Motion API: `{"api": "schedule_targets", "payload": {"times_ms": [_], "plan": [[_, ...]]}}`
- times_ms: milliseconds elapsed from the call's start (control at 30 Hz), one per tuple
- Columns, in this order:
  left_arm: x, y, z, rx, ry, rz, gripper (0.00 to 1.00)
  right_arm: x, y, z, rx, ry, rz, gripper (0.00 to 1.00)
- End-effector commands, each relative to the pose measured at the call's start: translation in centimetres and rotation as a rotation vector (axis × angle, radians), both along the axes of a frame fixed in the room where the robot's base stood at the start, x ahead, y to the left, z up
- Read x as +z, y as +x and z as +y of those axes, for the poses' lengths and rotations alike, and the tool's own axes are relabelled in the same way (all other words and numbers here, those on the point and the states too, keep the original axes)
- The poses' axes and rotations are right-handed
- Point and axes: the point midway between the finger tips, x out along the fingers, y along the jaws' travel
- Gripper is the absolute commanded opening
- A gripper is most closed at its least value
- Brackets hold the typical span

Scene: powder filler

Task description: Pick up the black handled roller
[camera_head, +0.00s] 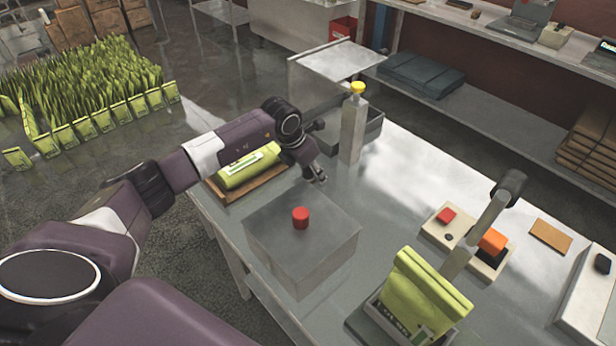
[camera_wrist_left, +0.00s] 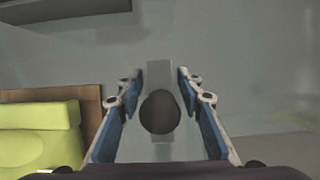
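My left gripper (camera_head: 318,174) hangs over the table, beside the green packet. In the left wrist view its two blue-padded fingers (camera_wrist_left: 158,74) are apart. Between them shows a dark round end (camera_wrist_left: 160,112), which looks like a black handle, with a flat grey bar (camera_wrist_left: 159,72) behind it. I see no finger clearly touching it, and its height relative to the fingers is unclear. I cannot make out this piece in the head view, where the gripper and wrist may hide it. My right gripper is not in view.
A green packet (camera_head: 250,168) lies on a brown board. A grey box (camera_head: 325,235) with a red knob (camera_head: 300,217) stands in front. A tall grey post (camera_head: 352,130) with a yellow top stands behind the gripper. A black-ended lever (camera_head: 490,215) and an upright packet (camera_head: 425,295) are right.

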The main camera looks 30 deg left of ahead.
Motion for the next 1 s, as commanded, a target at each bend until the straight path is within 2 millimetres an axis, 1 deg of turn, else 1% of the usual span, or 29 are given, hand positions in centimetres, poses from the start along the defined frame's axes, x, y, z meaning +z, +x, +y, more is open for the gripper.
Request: {"api": "schedule_targets", "payload": {"times_ms": [33, 267, 533, 667, 767, 867, 967, 1000], "plan": [[0.0, 0.0, 0.0, 0.0, 0.0, 0.0, 0.26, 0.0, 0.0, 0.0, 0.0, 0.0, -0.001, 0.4], [0.0, 0.0, 0.0, 0.0, 0.0, 0.0, 0.01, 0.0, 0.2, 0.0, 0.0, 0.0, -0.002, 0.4], [0.1, 0.0, 0.0, 0.0, -0.001, -0.002, 0.0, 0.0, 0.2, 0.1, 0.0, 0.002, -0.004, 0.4], [0.5, 0.1, 0.0, 0.0, 0.0, -0.003, 0.0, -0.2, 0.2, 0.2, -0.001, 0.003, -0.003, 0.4], [1.4, 0.2, 0.0, 0.0, 0.0, -0.004, 0.0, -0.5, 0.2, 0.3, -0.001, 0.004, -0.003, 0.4], [2.7, 0.1, 0.0, -0.001, 0.0, -0.005, 0.0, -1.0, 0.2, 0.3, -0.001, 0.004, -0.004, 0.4], [4.7, 0.2, 0.1, 0.0, 0.0, -0.009, 0.0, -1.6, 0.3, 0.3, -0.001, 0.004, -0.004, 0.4], [5.7, 0.2, 0.0, 0.0, -0.001, -0.008, 0.0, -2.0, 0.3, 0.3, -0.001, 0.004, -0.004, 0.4]]}}
